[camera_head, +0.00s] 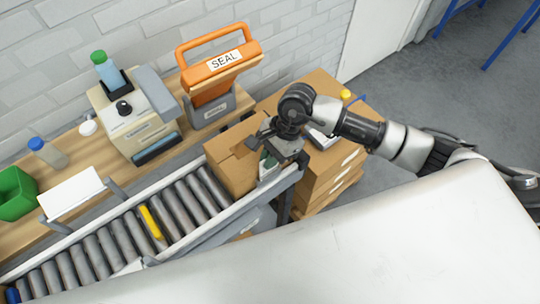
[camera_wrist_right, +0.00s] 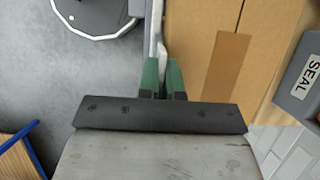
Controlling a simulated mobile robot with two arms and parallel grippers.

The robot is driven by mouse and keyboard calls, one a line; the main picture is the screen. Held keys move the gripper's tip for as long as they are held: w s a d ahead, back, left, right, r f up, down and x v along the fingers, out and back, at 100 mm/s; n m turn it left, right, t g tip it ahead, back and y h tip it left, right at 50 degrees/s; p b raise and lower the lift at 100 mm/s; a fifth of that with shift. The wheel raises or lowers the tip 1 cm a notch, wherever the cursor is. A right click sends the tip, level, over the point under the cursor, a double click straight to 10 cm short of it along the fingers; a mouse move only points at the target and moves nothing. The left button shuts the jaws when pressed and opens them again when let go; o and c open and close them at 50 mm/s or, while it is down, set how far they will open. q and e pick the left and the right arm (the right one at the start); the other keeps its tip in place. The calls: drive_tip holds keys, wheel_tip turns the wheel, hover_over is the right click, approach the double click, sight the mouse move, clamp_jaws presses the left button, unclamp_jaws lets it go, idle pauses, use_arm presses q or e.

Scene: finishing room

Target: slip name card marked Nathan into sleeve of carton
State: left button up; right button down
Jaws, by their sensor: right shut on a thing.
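The brown carton (camera_head: 228,166) stands at the right end of the roller conveyor. Its taped cardboard face also fills much of the right wrist view (camera_wrist_right: 205,45). My right gripper (camera_head: 268,158) is at the carton's right side. In the right wrist view, its green fingers (camera_wrist_right: 162,80) are shut on a thin, pale piece seen edge-on (camera_wrist_right: 157,45), apparently the name card, close beside the carton. Its lettering does not show. A pale patch on the carton's side, perhaps the sleeve (camera_head: 268,172), is partly hidden by the gripper. My left gripper is out of view.
An orange-handled SEAL tool (camera_head: 222,62) stands in a grey holder behind the conveyor. A beige machine (camera_head: 133,125) and green bin (camera_head: 14,190) are farther left. A yellow piece (camera_head: 150,222) lies on the rollers. Stacked cartons (camera_head: 322,178) stand right of the conveyor.

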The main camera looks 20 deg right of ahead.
idle(0.4)
drive_tip(key=c, duration=0.8)
unclamp_jaws()
drive_tip(key=shift+r, duration=0.1)
drive_tip(key=shift+r+p, duration=0.5)
drive_tip(key=shift+r, duration=0.55)
drive_tip(key=shift+r+p, duration=0.35)
drive_tip(key=shift+r, duration=0.35)
drive_tip(key=shift+r+p, duration=0.8)
drive_tip(key=shift+r, duration=1.5)
